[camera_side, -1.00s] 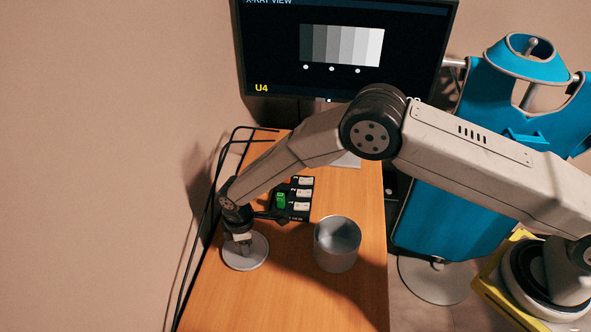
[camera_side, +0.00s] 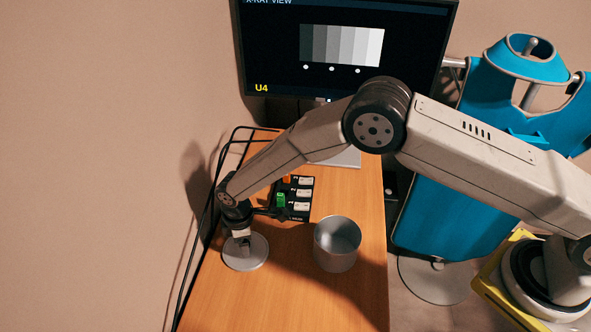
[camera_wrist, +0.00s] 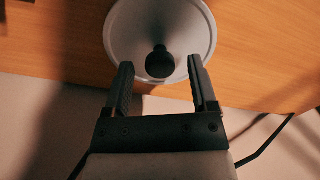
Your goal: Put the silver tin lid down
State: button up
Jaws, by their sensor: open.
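The silver tin lid (camera_side: 257,260) is a round grey disc lying flat on the wooden desk, left of the open tin (camera_side: 337,247). In the wrist view the lid (camera_wrist: 183,22) shows with a dark knob (camera_wrist: 160,62) at its middle. My gripper (camera_wrist: 160,75) is open, one finger to each side of the knob, with gaps on both sides. In the side view my gripper (camera_side: 243,246) is over the lid and hides part of it. The tin stands upright and looks empty.
A black panel (camera_side: 298,216) with green and orange switches lies behind the lid and tin. Black cables (camera_side: 208,215) run along the desk's left edge. A monitor (camera_side: 270,60) stands at the back. The front of the desk (camera_side: 265,305) is clear.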

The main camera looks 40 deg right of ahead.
notch_tip(320, 180, up, 11)
jog(key=shift+f, duration=0.15)
dwell(0.4)
dwell(0.5)
jog(key=s+d+r+m+t, duration=0.1)
jog(key=s+d+r+m, duration=0.25)
jog(key=d, duration=0.55)
jog(key=s+d+r+m, duration=0.3)
jog(key=d+r+m, duration=0.15)
jog(key=d, duration=0.35)
jog(key=s+d+r+m+t, duration=0.1)
jog(key=s+d+m, duration=0.4)
jog(key=s+d, duration=0.6)
jog(key=shift+s+r+m+t, duration=0.3)
jog(key=shift+s+r, duration=0.45)
jog(key=shift+s, duration=0.5)
